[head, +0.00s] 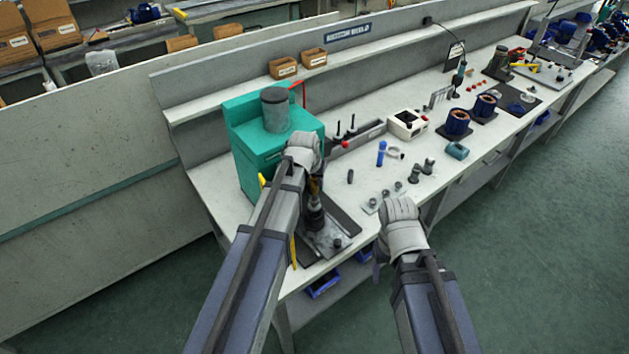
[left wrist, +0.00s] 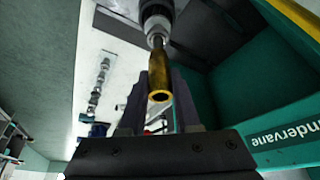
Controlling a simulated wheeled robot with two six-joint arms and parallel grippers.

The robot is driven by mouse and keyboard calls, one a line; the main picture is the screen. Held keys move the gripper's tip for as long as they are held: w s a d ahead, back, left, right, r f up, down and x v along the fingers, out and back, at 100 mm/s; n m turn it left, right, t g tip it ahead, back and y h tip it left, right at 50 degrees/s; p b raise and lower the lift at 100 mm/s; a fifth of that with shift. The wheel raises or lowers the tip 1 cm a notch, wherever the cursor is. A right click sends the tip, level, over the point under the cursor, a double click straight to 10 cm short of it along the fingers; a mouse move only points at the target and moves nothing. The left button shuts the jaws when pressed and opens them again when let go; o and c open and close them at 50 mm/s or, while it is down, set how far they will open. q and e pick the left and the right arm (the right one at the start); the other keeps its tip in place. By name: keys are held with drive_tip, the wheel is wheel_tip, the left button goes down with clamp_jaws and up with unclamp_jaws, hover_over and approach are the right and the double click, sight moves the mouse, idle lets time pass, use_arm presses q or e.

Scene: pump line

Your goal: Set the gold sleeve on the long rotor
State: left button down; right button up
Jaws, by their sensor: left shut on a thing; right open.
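The gold sleeve (left wrist: 160,75) is gripped between the fingers of my left gripper (left wrist: 158,112), its open end towards the camera. Its far end lines up with the silver shaft of a dark rotor (left wrist: 157,15); I cannot tell whether it is around the shaft or just short of it. In the head view the rotor (head: 315,218) stands upright on a grey plate beside the green machine, below my left gripper (head: 314,184). My left arm hides most of the sleeve there. My right gripper (head: 378,262) is at the bench's front edge, its fingers mostly hidden behind the wrist.
The green machine (head: 254,160) with a grey cylinder on top stands close to my left gripper. Small grey parts (head: 400,186), a blue bottle (head: 381,153) and a white control box (head: 407,124) are further right on the bench. Blue bins (head: 323,284) sit below.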

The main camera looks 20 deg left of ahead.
sight(315, 188)
use_arm(q)
drive_tip(key=shift+f+b, duration=1.55)
drive_tip(key=shift+f, duration=0.1)
drive_tip(key=shift+c, duration=1.5)
unclamp_jaws()
drive_tip(key=shift+r, duration=0.1)
wheel_tip(315, 188, up, 6)
drive_tip(key=p, duration=0.6)
